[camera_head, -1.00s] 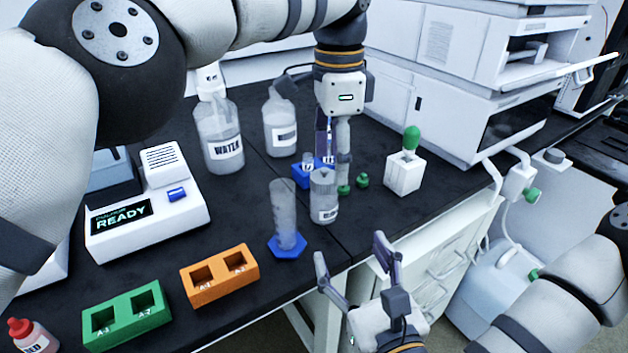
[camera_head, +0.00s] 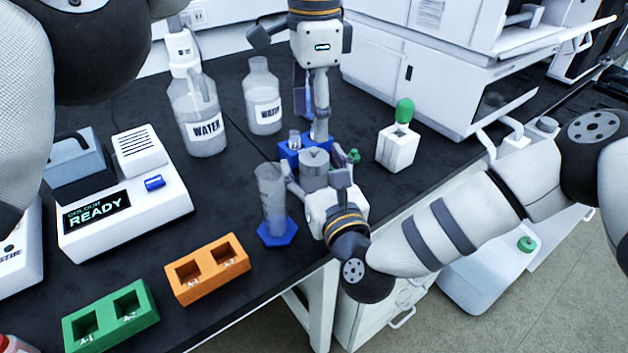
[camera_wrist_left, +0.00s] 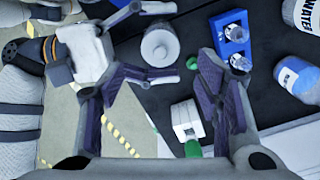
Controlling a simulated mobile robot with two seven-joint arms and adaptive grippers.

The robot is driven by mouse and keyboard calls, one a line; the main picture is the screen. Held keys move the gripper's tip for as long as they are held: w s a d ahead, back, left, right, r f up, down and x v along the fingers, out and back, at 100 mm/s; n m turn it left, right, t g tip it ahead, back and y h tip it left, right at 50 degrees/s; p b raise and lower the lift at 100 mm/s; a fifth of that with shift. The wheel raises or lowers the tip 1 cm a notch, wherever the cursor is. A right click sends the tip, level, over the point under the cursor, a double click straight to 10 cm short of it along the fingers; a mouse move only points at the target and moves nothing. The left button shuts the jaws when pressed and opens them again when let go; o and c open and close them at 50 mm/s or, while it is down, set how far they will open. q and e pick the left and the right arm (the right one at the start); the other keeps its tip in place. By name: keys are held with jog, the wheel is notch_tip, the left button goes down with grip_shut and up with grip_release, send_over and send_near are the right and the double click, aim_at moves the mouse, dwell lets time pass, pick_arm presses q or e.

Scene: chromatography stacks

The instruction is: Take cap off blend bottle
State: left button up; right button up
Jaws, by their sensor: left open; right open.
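The blend bottle (camera_head: 314,158), small and translucent with a grey top, stands upright near the front bench edge. My right gripper (camera_head: 316,176) is open, with its fingers on either side of the bottle; contact cannot be told. It hides the bottle's lower part and label. From above, the left wrist view shows the bottle's round grey cap (camera_wrist_left: 158,46) between the right gripper's fingers (camera_wrist_left: 140,46). My left gripper (camera_head: 311,122) is open and empty, pointing down just behind the bottle. Its fingers also show in the left wrist view (camera_wrist_left: 160,95).
A blue rack (camera_head: 287,153) with small vials stands behind the bottle, close to my left gripper. A cylinder on a blue base (camera_head: 278,232) stands just left.

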aim_at(310, 150)
grip_shut()
pick_arm(q)
jog(key=shift+o, duration=0.9)
jog(key=shift+w+a+r, duration=0.15)
jog(key=shift+a, duration=0.05)
jog(key=s+a+r+n+t+h, duration=0.2)
jog(key=s+a+r+n+h, duration=0.1)
jog(key=a+h, duration=0.1)
jog(key=x, duration=1.1)
jog(key=shift+w+f, duration=0.25)
pick_arm(e)
jog(key=shift+f, duration=0.1)
pick_arm(q)
jog(key=c, duration=1.4)
jog(key=shift+r, duration=0.15)
